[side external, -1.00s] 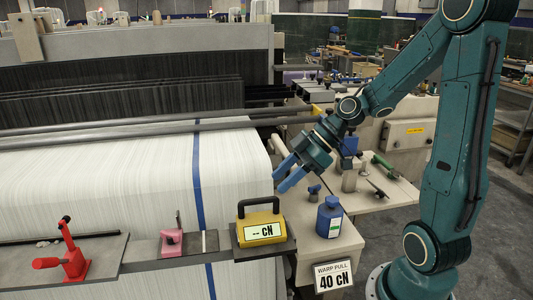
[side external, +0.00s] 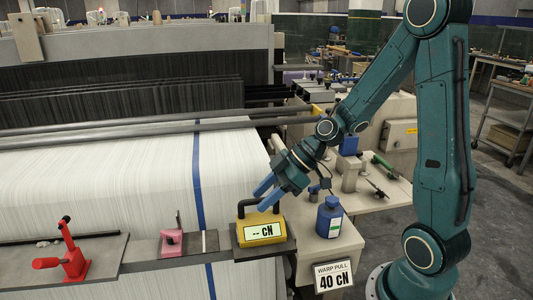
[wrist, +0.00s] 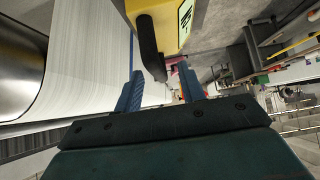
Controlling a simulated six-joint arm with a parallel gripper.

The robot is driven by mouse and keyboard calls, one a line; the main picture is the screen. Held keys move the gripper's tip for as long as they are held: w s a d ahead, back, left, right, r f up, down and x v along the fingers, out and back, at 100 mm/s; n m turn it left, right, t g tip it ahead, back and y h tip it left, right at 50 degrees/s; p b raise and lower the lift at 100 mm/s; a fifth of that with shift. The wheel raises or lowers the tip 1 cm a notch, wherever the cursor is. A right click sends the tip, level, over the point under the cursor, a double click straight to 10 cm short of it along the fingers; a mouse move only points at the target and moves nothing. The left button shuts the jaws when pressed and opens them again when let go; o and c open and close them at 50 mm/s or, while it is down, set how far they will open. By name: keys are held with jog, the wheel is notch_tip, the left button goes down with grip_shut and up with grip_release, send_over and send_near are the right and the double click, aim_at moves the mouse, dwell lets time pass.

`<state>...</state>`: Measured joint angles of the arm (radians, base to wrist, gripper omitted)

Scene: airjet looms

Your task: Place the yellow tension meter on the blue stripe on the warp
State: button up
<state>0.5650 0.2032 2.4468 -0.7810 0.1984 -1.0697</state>
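The yellow tension meter (side external: 262,229) stands on a dark shelf plate at the front, its display reading "-- CN" and its black handle on top. In the wrist view the meter (wrist: 170,22) and its dark handle lie ahead of my fingers. My gripper (side external: 264,194) is open, its two blue fingers just above and behind the meter's handle. In the wrist view my gripper (wrist: 160,88) has its fingers apart, with the handle's end between or just beyond them; contact cannot be told. The blue stripe (side external: 198,185) runs down the white warp (side external: 120,175) left of the meter.
A blue bottle (side external: 329,217) stands right of the meter on a pale table. A sign (side external: 333,276) reads "WARP PULL 40 CN". A pink block (side external: 172,241) and a red clamp (side external: 70,255) sit on the front ledge. Dark bars (side external: 120,132) cross above the warp.

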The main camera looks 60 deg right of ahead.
aim_at(253, 204)
jog(key=shift+x, duration=2.05)
jog(key=shift+d+r, duration=0.1)
grip_shut()
